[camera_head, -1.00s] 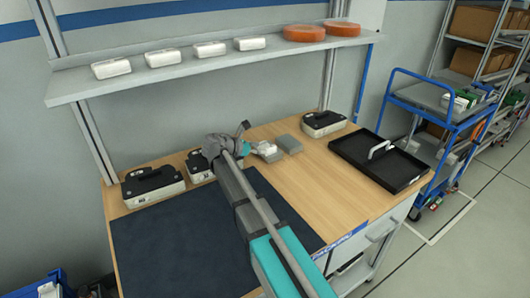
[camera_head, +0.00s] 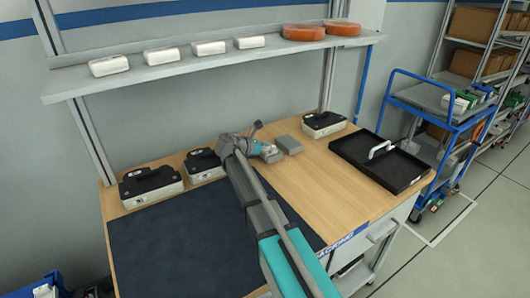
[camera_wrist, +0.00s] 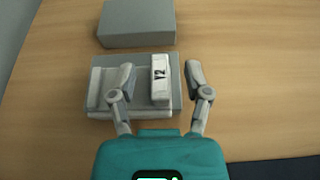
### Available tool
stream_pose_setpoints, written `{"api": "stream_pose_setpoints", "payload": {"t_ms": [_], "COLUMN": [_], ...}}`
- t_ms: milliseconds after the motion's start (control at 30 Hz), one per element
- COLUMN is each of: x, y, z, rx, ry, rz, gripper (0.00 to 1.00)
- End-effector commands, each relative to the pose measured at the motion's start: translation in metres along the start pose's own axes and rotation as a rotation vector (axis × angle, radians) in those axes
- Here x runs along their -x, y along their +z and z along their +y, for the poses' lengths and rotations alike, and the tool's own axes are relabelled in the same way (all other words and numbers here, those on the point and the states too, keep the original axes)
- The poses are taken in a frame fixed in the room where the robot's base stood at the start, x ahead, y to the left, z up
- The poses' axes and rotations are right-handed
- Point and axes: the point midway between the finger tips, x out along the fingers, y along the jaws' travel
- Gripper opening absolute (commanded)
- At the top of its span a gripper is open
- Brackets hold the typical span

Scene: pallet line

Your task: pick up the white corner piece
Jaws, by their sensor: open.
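A white piece labelled V2 (camera_wrist: 160,88) stands on a grey block (camera_wrist: 139,74) in the wrist view. A lower, pale L-shaped part (camera_wrist: 96,98) runs along the block's left and near sides; I cannot tell whether it joins the labelled piece. My gripper (camera_wrist: 160,70) is open, with one finger on each side of the labelled piece. The left finger is over the block, and the right finger is just beyond its right edge. No contact is visible. In the head view my gripper and arm partly hide the white piece.
A second grey block (camera_head: 288,144) lies just beyond. Black-topped cases (camera_head: 151,187) stand left, another (camera_head: 323,123) back right. A black tray (camera_head: 412,180) with a white handle-like part is on the right. A shelf (camera_head: 205,62) hangs above the bench. Bare wood lies around the blocks.

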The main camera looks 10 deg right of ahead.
Motion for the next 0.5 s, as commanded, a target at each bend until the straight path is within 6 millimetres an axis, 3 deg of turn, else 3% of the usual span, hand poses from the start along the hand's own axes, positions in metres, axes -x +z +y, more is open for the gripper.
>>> {"api": "stream_pose_setpoints", "payload": {"t_ms": [500], "x": [0.0007], "y": [-0.0001], "z": [0.0003], "rx": [0.000], "ry": [0.001], "rz": [0.000], "gripper": [0.63]}}
